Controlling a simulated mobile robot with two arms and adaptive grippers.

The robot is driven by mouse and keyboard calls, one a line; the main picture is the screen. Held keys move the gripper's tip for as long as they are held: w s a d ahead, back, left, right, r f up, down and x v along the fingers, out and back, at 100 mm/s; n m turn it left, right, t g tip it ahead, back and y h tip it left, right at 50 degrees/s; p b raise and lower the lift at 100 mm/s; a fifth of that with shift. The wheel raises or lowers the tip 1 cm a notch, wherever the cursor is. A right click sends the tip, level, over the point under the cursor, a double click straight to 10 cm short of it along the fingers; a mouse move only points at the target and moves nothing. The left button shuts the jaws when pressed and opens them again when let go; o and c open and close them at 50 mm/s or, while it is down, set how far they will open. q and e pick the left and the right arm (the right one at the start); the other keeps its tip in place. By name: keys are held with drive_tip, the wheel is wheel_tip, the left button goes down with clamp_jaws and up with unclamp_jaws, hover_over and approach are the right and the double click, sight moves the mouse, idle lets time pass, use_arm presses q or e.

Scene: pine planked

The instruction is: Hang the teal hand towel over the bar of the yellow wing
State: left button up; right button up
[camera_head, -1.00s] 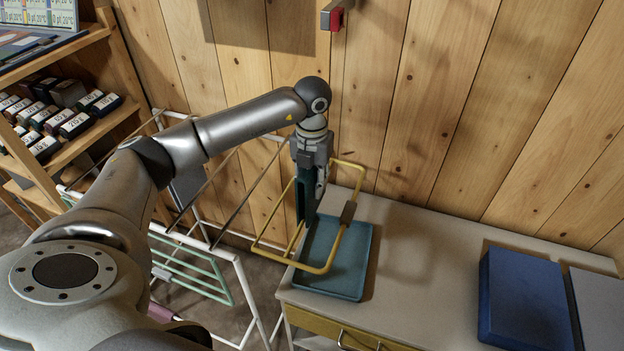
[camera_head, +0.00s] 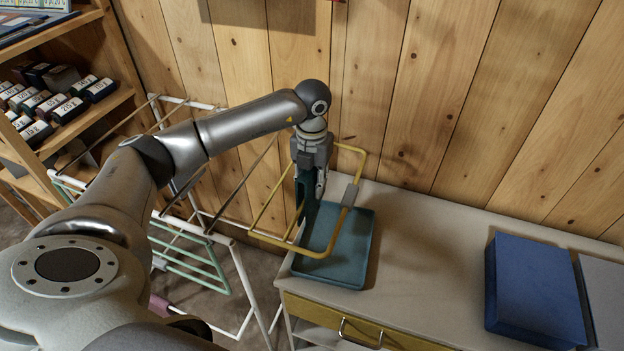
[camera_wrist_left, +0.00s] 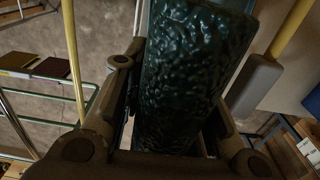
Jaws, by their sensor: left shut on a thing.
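My left gripper (camera_head: 312,185) points down at the yellow wing and is shut on the teal hand towel (camera_head: 305,197). The towel hangs as a narrow dark strip from the fingers; in the left wrist view it fills the space between them (camera_wrist_left: 195,70). The gripper and towel appear within the wing's outline, with yellow bars on both sides. Whether the towel touches a bar, and where its lower end lies, I cannot tell. My right gripper is out of view.
A teal tray (camera_head: 340,268) lies on the pale cabinet top (camera_head: 410,250) beneath the wing. A blue box (camera_head: 535,295) stands to the right. The white drying rack (camera_head: 238,275) with green bars is at left, beside shelves of labelled blocks (camera_head: 60,105). The plank wall is behind.

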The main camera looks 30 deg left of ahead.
use_arm(q)
wheel_tip(320, 180, down, 7)
drive_tip(key=b, duration=0.4)
drive_tip(key=shift+r, duration=0.2)
idle(0.4)
idle(0.4)
drive_tip(key=o, duration=1.4)
drive_tip(key=shift+r+p, duration=2.8)
drive_tip(key=shift+r, duration=1.7)
